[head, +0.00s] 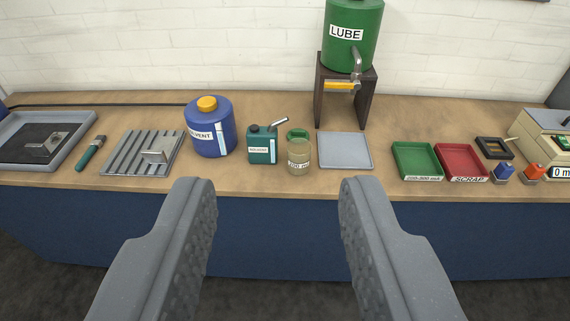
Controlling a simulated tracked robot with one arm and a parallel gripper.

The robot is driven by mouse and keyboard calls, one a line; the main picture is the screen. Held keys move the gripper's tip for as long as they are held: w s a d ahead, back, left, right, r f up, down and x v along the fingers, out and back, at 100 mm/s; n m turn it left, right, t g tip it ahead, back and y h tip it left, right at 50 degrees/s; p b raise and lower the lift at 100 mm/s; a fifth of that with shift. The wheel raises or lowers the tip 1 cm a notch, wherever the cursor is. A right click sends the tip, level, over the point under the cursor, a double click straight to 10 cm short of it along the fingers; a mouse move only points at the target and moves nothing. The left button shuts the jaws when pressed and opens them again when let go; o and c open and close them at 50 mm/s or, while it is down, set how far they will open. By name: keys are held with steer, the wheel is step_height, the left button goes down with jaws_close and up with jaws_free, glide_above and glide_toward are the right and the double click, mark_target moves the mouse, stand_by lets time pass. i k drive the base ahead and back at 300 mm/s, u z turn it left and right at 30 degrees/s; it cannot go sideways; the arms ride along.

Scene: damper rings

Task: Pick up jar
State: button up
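The jar (299,155) stands upright on the bench. It is a small clear jar with a yellowish body, a green top and a white label that seems to read "200 ml". My gripper (278,200) is open and empty, with its two grey fingers wide apart in front of the bench. The jar appears between and beyond the fingertips, and the fingers do not touch it.
On the wooden bench (262,184), a green can (262,146) and a blue solvent container (209,130) stand left of the jar. A grey tray (344,151) lies right, below the LUBE tank (352,30) on its stand. Green (418,161) and red (461,163) trays are farther right.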

mark_target(298, 151)
steer(key=u, duration=0.65)
steer(key=k, duration=0.8)
steer(key=u, duration=0.7)
steer(key=k, duration=0.45)
steer(key=i, duration=1.05)
steer(key=z, duration=1.3)
steer(key=i, duration=1)
steer(key=z, duration=0.8)
steer(key=i, duration=0.35)
steer(key=z, duration=0.3)
steer(key=k, duration=0.9)
steer(key=z, duration=0.2)
steer(key=i, duration=0.6)
steer(key=u, duration=0.05)
